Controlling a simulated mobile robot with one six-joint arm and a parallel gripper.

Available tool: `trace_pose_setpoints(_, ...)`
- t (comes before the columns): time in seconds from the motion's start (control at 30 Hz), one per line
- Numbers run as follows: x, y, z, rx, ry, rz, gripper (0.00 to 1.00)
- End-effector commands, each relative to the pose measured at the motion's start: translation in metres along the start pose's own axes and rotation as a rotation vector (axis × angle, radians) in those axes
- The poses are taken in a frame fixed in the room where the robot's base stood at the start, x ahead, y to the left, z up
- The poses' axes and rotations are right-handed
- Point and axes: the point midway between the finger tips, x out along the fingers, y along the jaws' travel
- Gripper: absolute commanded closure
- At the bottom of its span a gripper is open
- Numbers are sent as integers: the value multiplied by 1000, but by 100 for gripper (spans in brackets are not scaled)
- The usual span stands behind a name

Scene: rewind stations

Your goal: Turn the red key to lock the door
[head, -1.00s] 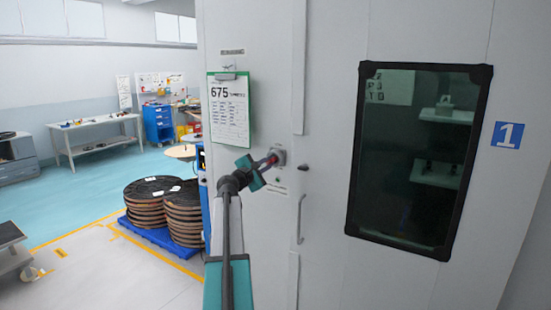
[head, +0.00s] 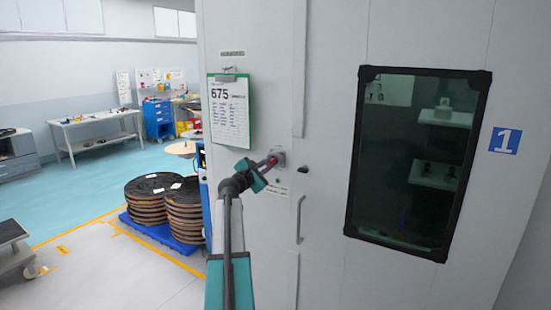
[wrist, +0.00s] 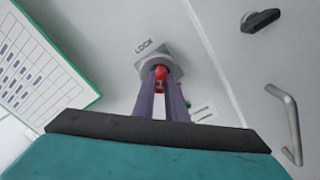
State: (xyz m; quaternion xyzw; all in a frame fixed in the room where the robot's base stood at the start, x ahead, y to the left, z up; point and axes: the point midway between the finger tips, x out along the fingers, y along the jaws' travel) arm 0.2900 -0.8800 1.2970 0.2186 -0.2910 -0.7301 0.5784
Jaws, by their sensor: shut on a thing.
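The red key (wrist: 160,76) sits in a grey lock plate (wrist: 152,57) marked LOCK on the pale cabinet wall. My gripper (wrist: 161,88) is shut on the red key, with one finger on each side of it. In the head view my gripper (head: 268,163) reaches the lock plate (head: 277,156), left of the door (head: 330,190). The key is mostly hidden there by the fingers. The door appears closed, with a dark window (head: 418,160) in it.
A clipboard (head: 230,112) with a sheet hangs just left of the lock. A door handle (head: 299,220) and a dark latch knob (head: 303,169) are to its right. Stacked reels (head: 150,198) stand on a blue pallet at left. Floor (head: 100,265) is clear before them.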

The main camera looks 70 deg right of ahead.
Motion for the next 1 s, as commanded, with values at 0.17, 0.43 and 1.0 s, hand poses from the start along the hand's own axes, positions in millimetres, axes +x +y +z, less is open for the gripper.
trace_pose_setpoints(0.17,1,-5,2,-38,-2,-11,100)
trace_pose_setpoints(0.43,1,-4,3,-98,0,-11,100)
trace_pose_setpoints(1.0,1,-5,3,-222,3,-12,100)
